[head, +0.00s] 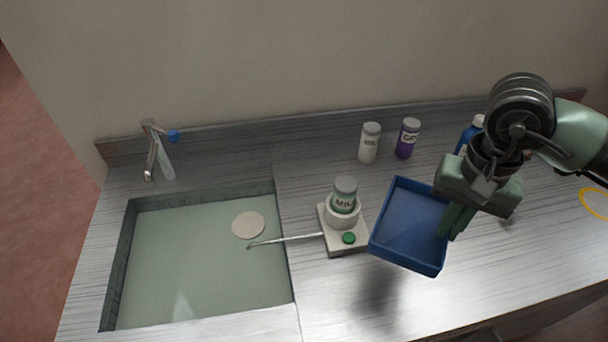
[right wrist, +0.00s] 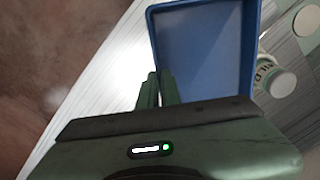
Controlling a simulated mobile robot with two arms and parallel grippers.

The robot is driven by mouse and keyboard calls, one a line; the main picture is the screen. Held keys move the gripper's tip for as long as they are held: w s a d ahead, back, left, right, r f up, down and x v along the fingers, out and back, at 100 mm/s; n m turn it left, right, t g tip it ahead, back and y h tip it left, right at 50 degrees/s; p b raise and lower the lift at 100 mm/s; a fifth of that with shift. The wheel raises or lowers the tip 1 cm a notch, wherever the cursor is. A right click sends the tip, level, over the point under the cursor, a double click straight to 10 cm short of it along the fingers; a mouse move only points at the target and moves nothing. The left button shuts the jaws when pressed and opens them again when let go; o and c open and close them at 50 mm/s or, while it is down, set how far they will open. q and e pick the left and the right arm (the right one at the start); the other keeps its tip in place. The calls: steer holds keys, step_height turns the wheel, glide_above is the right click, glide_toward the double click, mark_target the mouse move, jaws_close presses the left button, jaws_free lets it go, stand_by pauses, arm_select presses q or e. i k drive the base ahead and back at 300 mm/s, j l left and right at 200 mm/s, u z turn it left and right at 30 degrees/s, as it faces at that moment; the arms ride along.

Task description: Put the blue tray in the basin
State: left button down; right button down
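The blue tray (head: 408,226) hangs tilted above the counter, right of the small white machine. A dark shadow lies on the counter below it. My right gripper (head: 452,220) is shut on the tray's right wall. In the right wrist view the fingers (right wrist: 156,90) are close together at the wall of the blue tray (right wrist: 200,50), whose inside looks empty. The basin (head: 118,262) is sunk in the counter at the left, apart from the tray. It has a pale green inside and a round pale disc (head: 248,225) in it. My left gripper is not in view.
The white machine (head: 348,240) with a jar (head: 344,195) and green button stands between basin and tray; its thin rod (head: 285,240) reaches over the basin's edge. A faucet (head: 152,155) stands behind the basin. White (head: 369,143) and purple (head: 407,138) bottles stand at the back.

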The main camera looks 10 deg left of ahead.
mark_target(191, 286)
steer(key=u, duration=0.8)
steer(key=k+l+u, duration=0.1)
steer(key=u, duration=0.4)
steer(key=k+l+u, duration=0.15)
steer(key=u, duration=0.3)
steer(key=k+l+u, duration=0.1)
steer(key=u, duration=0.4)
steer(key=i, duration=0.35)
